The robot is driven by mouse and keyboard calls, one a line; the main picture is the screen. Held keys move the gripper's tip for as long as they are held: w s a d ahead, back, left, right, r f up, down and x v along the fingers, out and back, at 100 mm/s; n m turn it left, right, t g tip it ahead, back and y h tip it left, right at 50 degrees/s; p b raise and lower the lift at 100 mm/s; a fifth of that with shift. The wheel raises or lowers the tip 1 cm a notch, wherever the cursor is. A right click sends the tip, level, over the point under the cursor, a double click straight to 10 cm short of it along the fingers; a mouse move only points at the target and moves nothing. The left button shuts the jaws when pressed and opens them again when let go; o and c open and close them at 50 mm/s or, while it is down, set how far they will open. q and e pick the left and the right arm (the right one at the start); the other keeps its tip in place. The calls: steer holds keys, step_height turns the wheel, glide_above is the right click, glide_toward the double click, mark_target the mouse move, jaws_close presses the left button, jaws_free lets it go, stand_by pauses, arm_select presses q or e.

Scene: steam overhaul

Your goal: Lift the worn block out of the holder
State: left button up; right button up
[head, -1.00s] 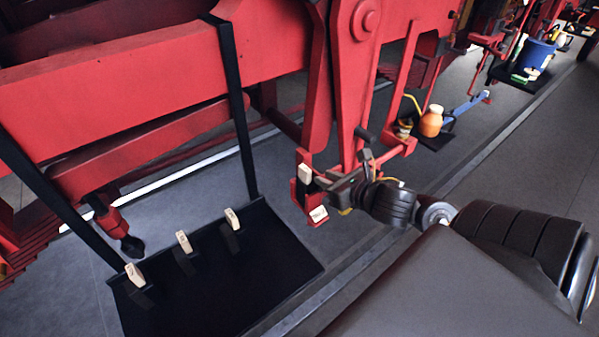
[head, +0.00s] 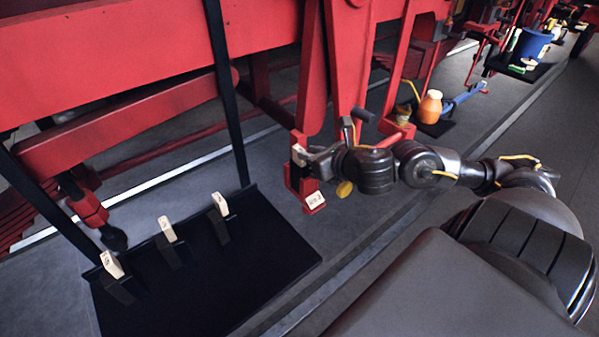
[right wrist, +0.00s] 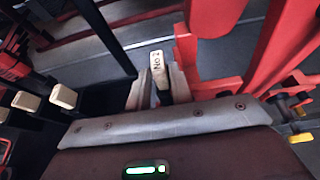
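The worn block (head: 298,154), a small pale piece, is at the red holder (head: 306,190) that hangs from the red frame. A pale label plate (head: 315,200) is on the holder's lower end. My right gripper (head: 305,155) reaches the block from the right. In the right wrist view, a pale block end marked "No 2" (right wrist: 158,62) shows between the two fingertips (right wrist: 160,88), with a dark part below it. I cannot tell whether the fingers press on it. The block's lower part is hidden. My left gripper is not in view.
A black tray (head: 235,275) hangs by black straps at the left, with three pale blocks standing on dark supports. Red beams (head: 110,60) cross above. An orange jar (head: 430,106) and a blue bucket (head: 531,45) stand farther right.

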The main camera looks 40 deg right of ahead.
mark_target(299, 149)
steer(key=p+x, duration=0.1)
steer(key=x, duration=0.4)
steer(key=shift+a, duration=0.15)
steer(key=shift+s, duration=0.1)
jaws_close()
stand_by(1.2)
